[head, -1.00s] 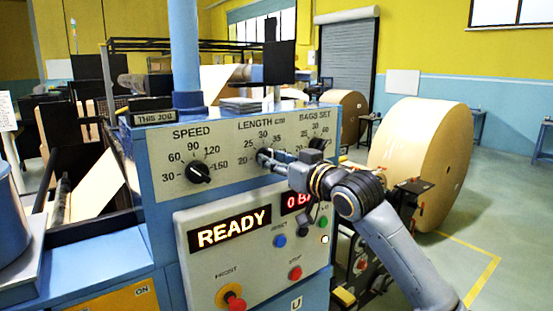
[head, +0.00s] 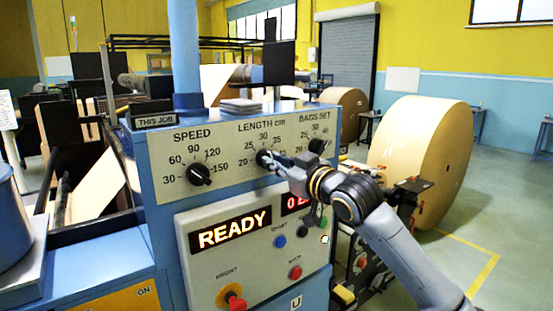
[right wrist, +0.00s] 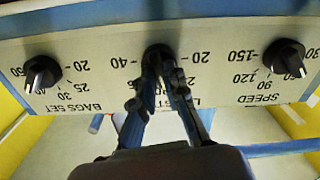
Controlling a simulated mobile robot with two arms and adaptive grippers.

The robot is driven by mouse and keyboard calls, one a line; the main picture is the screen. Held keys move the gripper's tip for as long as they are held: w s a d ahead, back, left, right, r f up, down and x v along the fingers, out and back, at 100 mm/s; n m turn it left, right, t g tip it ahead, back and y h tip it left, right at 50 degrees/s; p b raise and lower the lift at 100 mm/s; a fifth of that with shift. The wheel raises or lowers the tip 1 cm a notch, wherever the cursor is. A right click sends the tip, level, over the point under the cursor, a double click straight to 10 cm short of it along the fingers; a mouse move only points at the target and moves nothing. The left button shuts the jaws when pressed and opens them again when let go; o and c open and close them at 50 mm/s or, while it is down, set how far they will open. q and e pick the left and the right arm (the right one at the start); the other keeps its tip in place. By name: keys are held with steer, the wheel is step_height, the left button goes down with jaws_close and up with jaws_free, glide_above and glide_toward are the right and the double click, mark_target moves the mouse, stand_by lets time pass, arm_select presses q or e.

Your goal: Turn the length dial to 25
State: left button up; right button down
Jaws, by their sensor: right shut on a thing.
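The black length dial (head: 263,157) sits under the LENGTH cm scale on the grey control panel (head: 226,166), between the speed and bags set dials. It also shows upside down in the right wrist view (right wrist: 157,55), between the 40 and 20 marks. My right gripper (head: 271,160) is shut on it, with one finger on each side in the right wrist view (right wrist: 159,82). The fingers partly cover the dial and some scale numbers, so I cannot tell its exact setting. My left gripper is not in view.
The speed dial (head: 199,174) is left of the length dial and the bags set dial (head: 317,146) is close on its right. Below are a READY display (head: 230,228), a blue button (head: 279,242) and a red one (head: 295,272). A large kraft roll (head: 415,160) stands right.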

steer(key=shift+n+p, duration=1.45)
steer(key=shift+n, duration=1.65)
steer(key=shift+s+a, duration=0.1)
steer(key=c, duration=1.4)
jaws_free()
steer(key=v, duration=1.2)
